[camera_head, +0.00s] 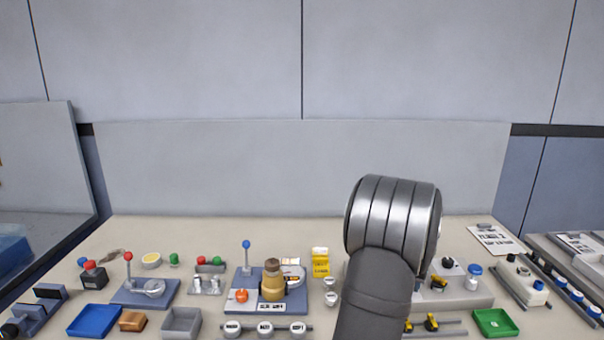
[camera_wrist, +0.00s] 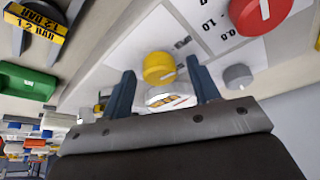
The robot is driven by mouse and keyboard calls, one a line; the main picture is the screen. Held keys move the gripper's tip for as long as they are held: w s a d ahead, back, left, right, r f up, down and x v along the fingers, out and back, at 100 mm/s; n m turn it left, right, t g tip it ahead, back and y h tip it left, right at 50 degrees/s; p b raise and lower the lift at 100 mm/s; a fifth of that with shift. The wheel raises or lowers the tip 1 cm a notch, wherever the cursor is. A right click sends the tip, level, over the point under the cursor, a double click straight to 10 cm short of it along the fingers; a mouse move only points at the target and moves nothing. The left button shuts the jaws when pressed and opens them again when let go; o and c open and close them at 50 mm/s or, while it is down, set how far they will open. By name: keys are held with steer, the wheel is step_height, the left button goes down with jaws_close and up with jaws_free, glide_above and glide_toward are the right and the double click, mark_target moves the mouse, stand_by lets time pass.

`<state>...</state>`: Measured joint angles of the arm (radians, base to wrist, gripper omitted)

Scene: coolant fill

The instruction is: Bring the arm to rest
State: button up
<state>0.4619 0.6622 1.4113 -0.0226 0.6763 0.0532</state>
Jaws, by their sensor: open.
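My gripper (camera_wrist: 160,66) shows in the wrist view as two dark blue fingers standing well apart. Nothing is held between them. A yellow round knob (camera_wrist: 159,67) and a white piece with a coloured label (camera_wrist: 170,97) appear in the gap, and I cannot tell how far beyond the fingers they lie. In the head view my arm rises in front of the bench (camera_head: 460,232) right of centre. Its large silver joint hides the gripper and part of the grey panel behind it.
A blue base (camera_head: 237,303) with a blue-tipped lever and brass cylinder (camera_head: 273,285) stands left of the arm. A blue tray (camera_head: 94,320) lies at front left, a green tray (camera_head: 495,322) at front right. The wrist view also shows a red dial (camera_wrist: 262,10). Space above the bench is clear.

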steer(key=shift+a+m+g+h, duration=0.1)
steer(key=shift+m+g+h, duration=0.25)
steer(key=shift+m, duration=0.85)
steer(key=shift+m+g+h, duration=0.25)
steer(key=shift+m+h, duration=0.1)
steer(key=shift+m, duration=0.85)
steer(key=o, duration=0.5)
steer(key=shift+r, duration=0.15)
steer(key=o, duration=0.5)
steer(key=s+d+r+m, duration=0.1)
steer(key=r+m, duration=0.2)
steer(key=m, duration=0.1)
steer(key=s+d+r+m+t+y, duration=0.1)
steer(key=s+r+m, duration=0.1)
steer(key=r+m, duration=0.1)
steer(key=s+d+r+m+t+y, duration=0.1)
steer(key=d+r+m, duration=0.1)
steer(key=r+m, duration=0.2)
steer(key=shift+s+m, duration=0.35)
steer(key=shift+m, duration=0.45)
steer(key=shift+c, duration=0.2)
steer(key=s+d+r+m+t+y, duration=0.1)
steer(key=s+r+m+t, duration=0.1)
steer(key=r+m, duration=0.45)
steer(key=s+d+r+m+t+y, duration=0.1)
steer(key=s+r+m+t, duration=0.15)
steer(key=r+m, duration=0.4)
steer(key=x, duration=0.9)
steer(key=shift+w+f, duration=0.2)
steer(key=shift+f, duration=0.1)
